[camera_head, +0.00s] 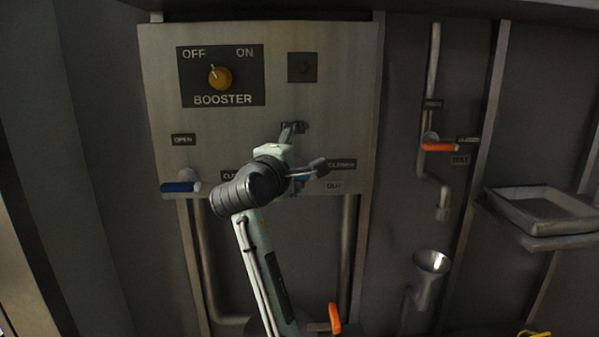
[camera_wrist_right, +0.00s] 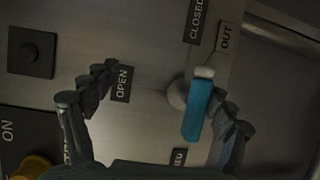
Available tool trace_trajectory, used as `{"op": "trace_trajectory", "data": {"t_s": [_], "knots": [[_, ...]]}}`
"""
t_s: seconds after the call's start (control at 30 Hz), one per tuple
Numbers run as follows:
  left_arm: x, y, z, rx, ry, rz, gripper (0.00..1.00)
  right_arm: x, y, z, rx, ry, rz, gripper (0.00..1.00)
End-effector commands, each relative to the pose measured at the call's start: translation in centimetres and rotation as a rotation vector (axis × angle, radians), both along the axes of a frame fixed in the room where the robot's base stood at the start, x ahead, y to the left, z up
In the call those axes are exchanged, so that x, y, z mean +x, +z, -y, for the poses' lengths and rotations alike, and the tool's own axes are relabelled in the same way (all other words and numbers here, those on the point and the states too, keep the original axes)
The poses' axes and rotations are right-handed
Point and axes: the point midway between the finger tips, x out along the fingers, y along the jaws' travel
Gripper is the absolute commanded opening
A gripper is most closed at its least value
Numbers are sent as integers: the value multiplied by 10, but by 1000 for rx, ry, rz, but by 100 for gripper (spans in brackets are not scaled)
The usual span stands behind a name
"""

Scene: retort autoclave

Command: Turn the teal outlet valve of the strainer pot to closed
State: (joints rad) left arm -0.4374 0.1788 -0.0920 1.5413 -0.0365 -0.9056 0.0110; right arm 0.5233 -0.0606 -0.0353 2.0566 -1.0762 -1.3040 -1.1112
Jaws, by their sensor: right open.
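The teal outlet valve handle (camera_wrist_right: 197,110) shows in the wrist view, its pale end nearer the CLOSED and OUT labels and its teal grip running down, away from them. In the head view only a bit of teal (camera_head: 302,178) shows behind my right gripper. My right gripper (camera_head: 305,148) is at the panel; in the wrist view its open fingers (camera_wrist_right: 158,108) lie either side of the handle. The handle is close to the right-hand finger, well apart from the left-hand one. Contact cannot be told. The OPEN label (camera_wrist_right: 122,84) is near the left-hand finger. My left gripper is out of view.
The steel panel (camera_head: 330,60) carries the yellow booster knob (camera_head: 220,77) and a blue valve handle (camera_head: 180,187) at left. An orange test valve handle (camera_head: 438,147), a funnel (camera_head: 431,262) and a tray (camera_head: 510,200) are at right. Another orange handle (camera_head: 335,318) is low down.

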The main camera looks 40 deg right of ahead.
Motion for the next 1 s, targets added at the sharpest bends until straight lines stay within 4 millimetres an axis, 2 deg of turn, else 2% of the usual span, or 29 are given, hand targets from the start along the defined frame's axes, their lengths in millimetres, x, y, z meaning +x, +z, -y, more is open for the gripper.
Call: {"op": "trace_trajectory", "data": {"t_s": [0.03,0.2,0.3,0.5,0.53,0.63,1.0], "knots": [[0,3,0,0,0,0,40,-4,39,-5,-30,11,63,64],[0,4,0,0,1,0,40,-4,56,-6,-32,11,59,76],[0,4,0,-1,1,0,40,-4,60,-6,-31,11,57,77],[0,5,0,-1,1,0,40,-4,61,-5,-31,10,58,77],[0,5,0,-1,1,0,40,1,27,1,7,-8,-21,77],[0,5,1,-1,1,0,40,0,27,0,7,-7,-20,68],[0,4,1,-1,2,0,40,-14,26,-19,7,-7,-21,61]]}}
